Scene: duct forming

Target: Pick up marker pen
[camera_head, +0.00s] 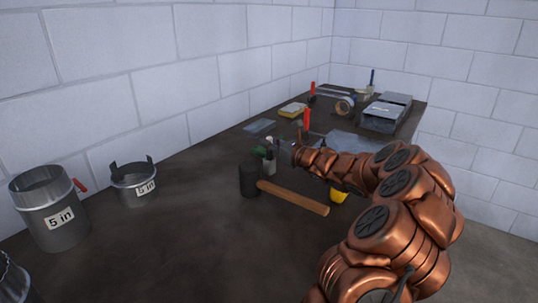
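My copper-coloured arm reaches in from the lower right. My gripper (274,155) is small in this view, low over the middle of the bench just behind the mallet head. Its fingers blend with small dark and pale items there, so I cannot tell whether it is open or shut, or whether it holds anything. I cannot make out a marker pen for certain; it may be among the small items at the gripper or hidden by my arm.
A mallet (295,197) lies in front of the gripper. Metal duct pieces marked "5 in" (50,212) (136,186) stand at left. A red-handled tool (307,120), tape roll (345,105) and metal boxes (386,116) lie farther back.

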